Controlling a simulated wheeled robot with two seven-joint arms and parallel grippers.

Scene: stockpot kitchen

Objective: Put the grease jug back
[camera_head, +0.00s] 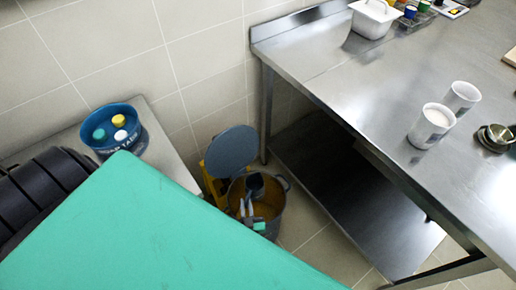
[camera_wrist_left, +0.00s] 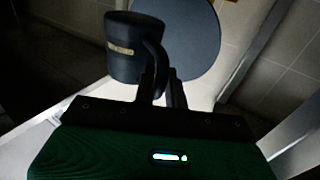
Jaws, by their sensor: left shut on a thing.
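The grease jug is a small dark jug (camera_head: 255,184) with a label and a side handle. It also shows in the left wrist view (camera_wrist_left: 128,52). My left gripper (camera_head: 246,204) is shut on its handle; in the wrist view the fingers (camera_wrist_left: 161,84) meet at the handle. In the head view the jug appears over the mouth of a metal stockpot (camera_head: 270,228) with an orange-yellow inside. I cannot tell how high it is above the pot. A round blue-grey disc (camera_head: 231,150) stands tilted behind the pot. My right gripper is not in view.
A blue tub (camera_head: 140,140) with coloured lids stands on a side counter (camera_head: 170,165) at the left. My green arm covers the foreground.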

